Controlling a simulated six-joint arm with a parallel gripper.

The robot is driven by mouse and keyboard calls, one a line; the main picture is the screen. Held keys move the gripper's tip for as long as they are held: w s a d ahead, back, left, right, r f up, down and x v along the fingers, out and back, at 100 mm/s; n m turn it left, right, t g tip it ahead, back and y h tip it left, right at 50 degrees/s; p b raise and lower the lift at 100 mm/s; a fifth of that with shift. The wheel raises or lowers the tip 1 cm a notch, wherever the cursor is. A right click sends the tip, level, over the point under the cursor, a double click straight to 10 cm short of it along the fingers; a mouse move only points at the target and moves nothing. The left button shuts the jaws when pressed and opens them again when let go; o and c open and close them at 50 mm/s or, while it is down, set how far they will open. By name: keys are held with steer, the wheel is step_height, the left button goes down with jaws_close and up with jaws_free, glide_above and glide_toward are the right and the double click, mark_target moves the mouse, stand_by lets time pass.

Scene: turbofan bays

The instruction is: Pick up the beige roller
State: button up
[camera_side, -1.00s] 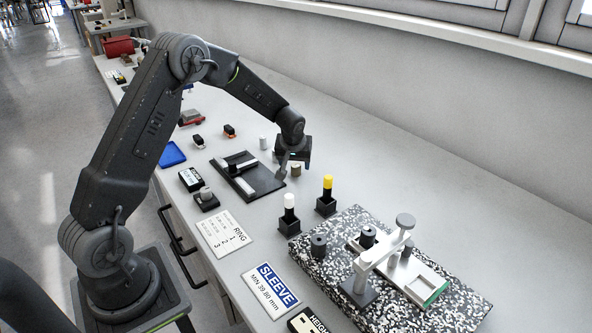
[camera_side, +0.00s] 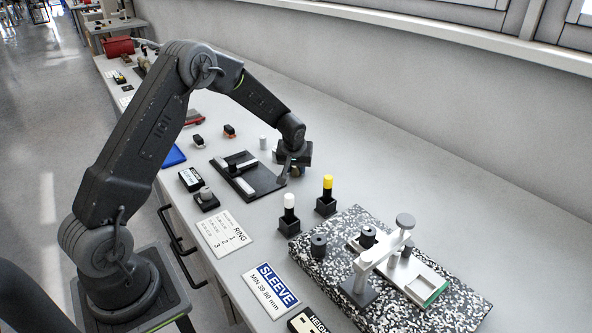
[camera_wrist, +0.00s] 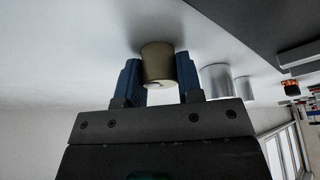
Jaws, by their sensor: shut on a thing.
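The beige roller (camera_wrist: 157,62) stands between the two blue fingers of my gripper (camera_wrist: 158,82) in the wrist view. The fingers are shut on its sides. In the side view my gripper (camera_side: 292,172) is low over the bench, just right of the black plate. The roller is mostly hidden behind the fingers there. Whether the roller has left the bench cannot be told.
A white cylinder (camera_side: 263,142) stands close behind the gripper. The black plate (camera_side: 262,181) with pale bars lies to its left. Holders with a yellow-topped plug (camera_side: 327,182) and a white-topped plug (camera_side: 289,201) stand in front.

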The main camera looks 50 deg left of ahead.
steer(key=shift+c, duration=0.6)
